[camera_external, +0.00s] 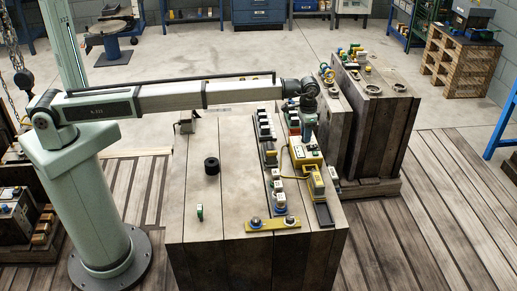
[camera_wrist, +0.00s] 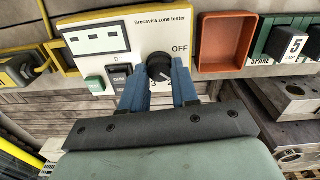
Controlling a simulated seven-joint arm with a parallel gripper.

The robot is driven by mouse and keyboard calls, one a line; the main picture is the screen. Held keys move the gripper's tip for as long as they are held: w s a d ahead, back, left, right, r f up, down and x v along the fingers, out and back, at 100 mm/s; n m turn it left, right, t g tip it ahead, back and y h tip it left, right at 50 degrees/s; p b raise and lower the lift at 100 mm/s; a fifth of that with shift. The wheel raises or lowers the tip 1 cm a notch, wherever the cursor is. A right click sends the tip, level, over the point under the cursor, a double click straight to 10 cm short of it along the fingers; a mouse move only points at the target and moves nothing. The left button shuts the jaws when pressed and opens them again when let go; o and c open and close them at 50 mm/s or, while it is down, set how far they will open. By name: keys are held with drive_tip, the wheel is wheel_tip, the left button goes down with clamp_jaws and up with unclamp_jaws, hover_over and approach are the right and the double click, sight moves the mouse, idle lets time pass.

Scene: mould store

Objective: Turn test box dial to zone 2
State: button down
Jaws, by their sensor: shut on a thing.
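The test box (camera_wrist: 110,58) is a cream panel marked "Bracavira zone tester" in the wrist view. It has a small display (camera_wrist: 95,40), a green button (camera_wrist: 95,85) and dark keys. Its black dial (camera_wrist: 160,66) sits at the panel's right, below and left of the word OFF. A 3 and part of a 2 show below the dial, partly covered by my fingers. The blue fingers of my gripper (camera_wrist: 160,80) are shut on the dial from both sides. I cannot tell exactly where the dial points. In the external view my gripper (camera_external: 307,145) is over the yellow test box (camera_external: 309,157).
An orange-brown tray (camera_wrist: 225,42) is close right of the dial. Beyond it are a green SPARE holder (camera_wrist: 273,42) and a block marked 5 (camera_wrist: 293,44). A yellow device with a cable (camera_wrist: 20,72) is left. The wooden block's left top (camera_external: 225,150) is mostly clear.

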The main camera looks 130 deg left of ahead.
drive_tip(key=m, duration=0.5)
drive_tip(key=shift+m, duration=0.3)
idle(0.5)
drive_tip(key=c, duration=0.8)
unclamp_jaws()
drive_tip(key=shift+c, duration=0.2)
drive_tip(key=shift+r, duration=0.15)
wheel_tip(320, 180, up, 14)
drive_tip(key=shift+a+f, duration=0.2)
drive_tip(key=shift+d, duration=0.1)
